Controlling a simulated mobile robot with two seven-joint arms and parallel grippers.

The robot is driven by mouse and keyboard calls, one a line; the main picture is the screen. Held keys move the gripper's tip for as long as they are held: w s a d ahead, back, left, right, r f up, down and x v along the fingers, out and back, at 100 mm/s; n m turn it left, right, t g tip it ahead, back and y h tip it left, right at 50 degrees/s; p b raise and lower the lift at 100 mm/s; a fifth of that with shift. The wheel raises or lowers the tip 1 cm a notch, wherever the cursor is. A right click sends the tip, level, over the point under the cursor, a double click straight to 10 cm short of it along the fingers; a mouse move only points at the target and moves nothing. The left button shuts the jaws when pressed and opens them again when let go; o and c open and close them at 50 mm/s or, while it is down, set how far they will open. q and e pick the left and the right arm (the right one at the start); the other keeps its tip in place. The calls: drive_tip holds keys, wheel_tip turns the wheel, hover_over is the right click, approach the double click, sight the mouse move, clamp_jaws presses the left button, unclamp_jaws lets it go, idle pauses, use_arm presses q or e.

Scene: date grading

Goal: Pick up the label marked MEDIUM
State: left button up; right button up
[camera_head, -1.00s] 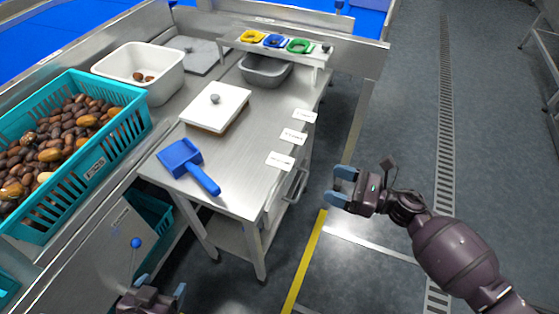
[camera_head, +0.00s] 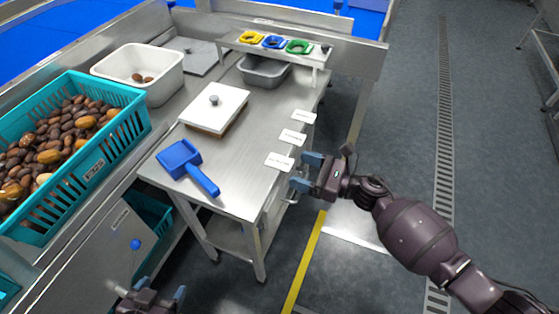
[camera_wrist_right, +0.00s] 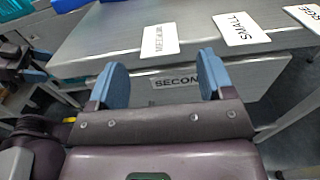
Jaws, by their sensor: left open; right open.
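The label marked MEDIUM (camera_head: 279,161) is a white card lying flat near the table's right edge, the nearest of three cards in a row. It also shows in the right wrist view (camera_wrist_right: 160,40), just beyond the fingertips. My right gripper (camera_head: 306,172) is open and empty, just right of that card and apart from it. Its two blue fingers frame the space below the card in the right wrist view (camera_wrist_right: 160,75). My left gripper (camera_head: 160,290) is open at the bottom edge of the head view, away from the cards, and partly cut off.
The SMALL card (camera_wrist_right: 241,28) and a partly cut-off card (camera_wrist_right: 305,16) lie further along the metal table (camera_head: 235,160). A SECOND plate (camera_wrist_right: 178,81) is on the table's side.

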sight(279, 162)
drive_tip(key=shift+x, duration=1.15)
drive_tip(key=c, duration=1)
drive_tip(key=shift+r, duration=0.1)
